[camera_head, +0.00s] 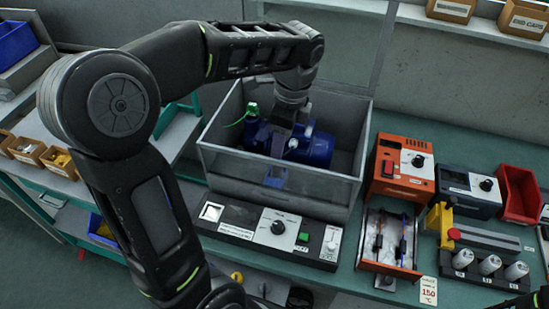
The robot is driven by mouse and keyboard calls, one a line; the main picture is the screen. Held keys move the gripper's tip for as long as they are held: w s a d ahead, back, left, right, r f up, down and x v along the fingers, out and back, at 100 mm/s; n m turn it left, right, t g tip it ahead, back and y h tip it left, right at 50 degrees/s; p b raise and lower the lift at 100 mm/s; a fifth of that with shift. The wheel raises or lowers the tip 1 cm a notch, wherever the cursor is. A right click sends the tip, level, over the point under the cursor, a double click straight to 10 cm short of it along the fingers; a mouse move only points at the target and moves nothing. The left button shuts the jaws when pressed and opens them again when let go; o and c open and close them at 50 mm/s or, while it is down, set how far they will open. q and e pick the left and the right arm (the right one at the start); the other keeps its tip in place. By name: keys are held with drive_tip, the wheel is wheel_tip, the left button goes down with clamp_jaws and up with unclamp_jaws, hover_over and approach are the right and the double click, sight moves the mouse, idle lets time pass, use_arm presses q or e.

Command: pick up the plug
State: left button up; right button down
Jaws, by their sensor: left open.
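A blue pump (318,150) sits inside a grey, clear-fronted test box (232,166) on the green bench. A small green piece (252,108) with a thin green line stands at the pump's left end; I cannot tell whether it is the plug. No other plug is clearly visible.
A control panel (258,228) with a knob and buttons lies before the box. To its right are an orange unit (401,165), a dark-blue unit (468,188), a red bin (518,193) and a tray (372,263). The box walls surround my gripper closely.

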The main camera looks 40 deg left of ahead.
use_arm(q)
drive_tip(key=shift+s+d, duration=0.1)
drive_tip(key=shift+d, duration=0.05)
drive_tip(key=shift+a+f, duration=0.2)
drive_tip(key=shift+f, duration=1.05)
drive_tip(key=shift+a+f+p, duration=0.15)
drive_tip(key=shift+f+p, duration=0.25)
drive_tip(key=shift+f, duration=0.9)
drive_tip(key=shift+a+f+p, duration=0.1)
drive_tip(key=shift+f+p, duration=0.25)
drive_tip(key=shift+f, duration=0.95)
clamp_jaws()
